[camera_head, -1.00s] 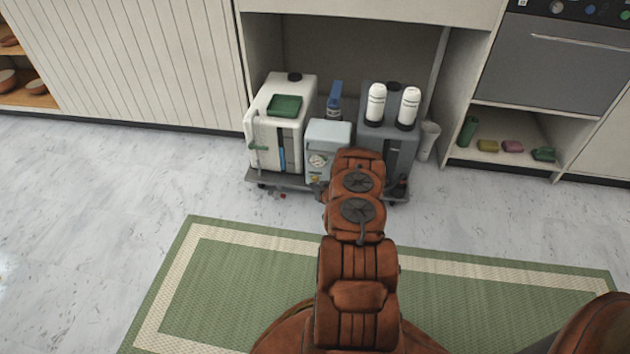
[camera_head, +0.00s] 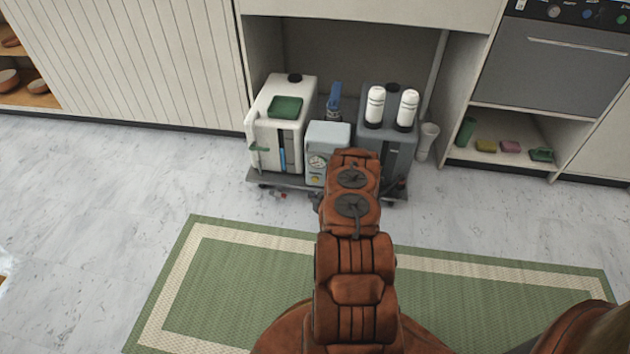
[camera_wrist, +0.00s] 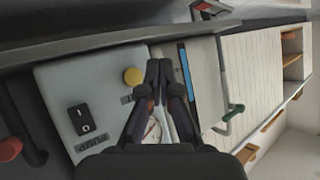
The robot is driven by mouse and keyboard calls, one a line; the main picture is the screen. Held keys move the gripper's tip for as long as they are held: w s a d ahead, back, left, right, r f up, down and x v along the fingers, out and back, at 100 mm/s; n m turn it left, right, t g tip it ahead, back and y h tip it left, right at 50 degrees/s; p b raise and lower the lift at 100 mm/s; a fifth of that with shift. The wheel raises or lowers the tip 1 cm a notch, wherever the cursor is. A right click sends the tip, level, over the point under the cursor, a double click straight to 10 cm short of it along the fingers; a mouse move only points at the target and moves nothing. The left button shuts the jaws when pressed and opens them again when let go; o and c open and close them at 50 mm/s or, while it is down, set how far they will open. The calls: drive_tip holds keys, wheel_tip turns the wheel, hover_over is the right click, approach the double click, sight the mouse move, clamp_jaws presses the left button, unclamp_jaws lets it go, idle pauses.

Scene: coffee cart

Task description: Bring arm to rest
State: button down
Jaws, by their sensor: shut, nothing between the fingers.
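My arm reaches forward over the mat toward the coffee cart (camera_head: 232,179) in the head view. My gripper (camera_wrist: 158,66) shows in the wrist view, with its fingertips together and nothing between them. In the wrist view it is in front of a pale grey box (camera_wrist: 85,78) with a yellow knob, a black switch and a dial partly hidden behind the fingers. That box (camera_head: 328,140) stands on the cart in the head view. My arm hides the gripper in the head view. I cannot tell whether the fingertips touch the box.
A white tank (camera_head: 277,140) with a green lid and a dark grey tank (camera_head: 397,145) with two white bottles flank the box. A green mat (camera_head: 215,290) lies in front. Open floor extends left.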

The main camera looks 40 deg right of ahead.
idle(0.4)
